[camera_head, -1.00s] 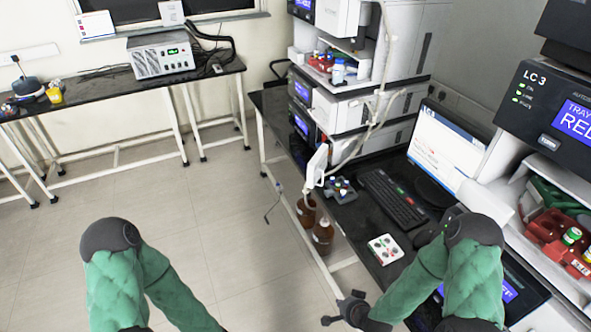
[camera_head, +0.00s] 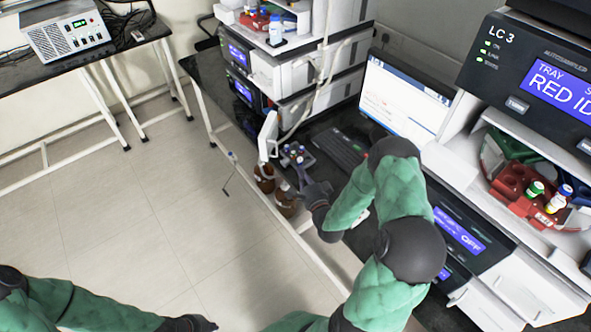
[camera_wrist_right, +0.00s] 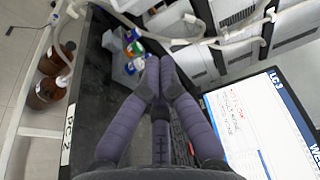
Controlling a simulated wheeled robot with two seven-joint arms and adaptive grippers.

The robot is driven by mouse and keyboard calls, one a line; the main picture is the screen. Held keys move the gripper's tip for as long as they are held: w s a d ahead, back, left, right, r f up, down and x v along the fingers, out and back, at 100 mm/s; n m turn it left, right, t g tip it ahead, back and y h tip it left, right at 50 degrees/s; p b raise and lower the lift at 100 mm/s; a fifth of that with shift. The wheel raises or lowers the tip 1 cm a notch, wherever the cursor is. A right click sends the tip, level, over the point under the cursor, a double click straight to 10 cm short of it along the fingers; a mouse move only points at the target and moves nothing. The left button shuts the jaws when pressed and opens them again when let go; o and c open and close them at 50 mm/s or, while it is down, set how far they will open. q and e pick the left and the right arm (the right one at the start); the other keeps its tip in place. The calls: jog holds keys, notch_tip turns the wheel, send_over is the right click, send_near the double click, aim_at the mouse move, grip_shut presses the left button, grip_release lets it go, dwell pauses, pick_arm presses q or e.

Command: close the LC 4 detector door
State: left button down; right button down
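No LC 4 label is readable in either view, so I cannot tell which door is the LC 4 detector door. The stack labelled LC 3 (camera_head: 502,38) stands at the right. Another instrument stack (camera_head: 290,72) stands at the back, its label not readable. My right gripper (camera_head: 318,190) is over the dark bench, beside the brown bottles. In the right wrist view the fingers of this gripper (camera_wrist_right: 158,75) meet at their tips with nothing visible between them. My left gripper (camera_head: 195,323) is low at the bottom edge, partly cut off, its fingers unclear.
A small vial rack (camera_head: 297,155), keyboard (camera_head: 338,150) and monitor (camera_head: 400,100) are on the bench. A grey box (camera_head: 68,36) sits on the back-left table. The floor at left is clear.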

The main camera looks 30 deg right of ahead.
jog(key=a+b+x, duration=0.2)
jog(key=x, duration=0.8)
jog(key=shift+w+a, duration=0.3)
jog(key=shift+w, duration=0.3)
jog(key=shift+a+f, duration=0.1)
jog(key=shift+a, duration=0.05)
jog(key=shift+w+a+m+g+h, duration=0.2)
jog(key=shift+a+m+g+h, duration=0.15)
jog(key=shift+h, duration=0.25)
jog(key=shift+w+a+m+b, duration=0.15)
jog(key=shift+a+m+b, duration=0.1)
jog(key=shift+a+b, duration=0.05)
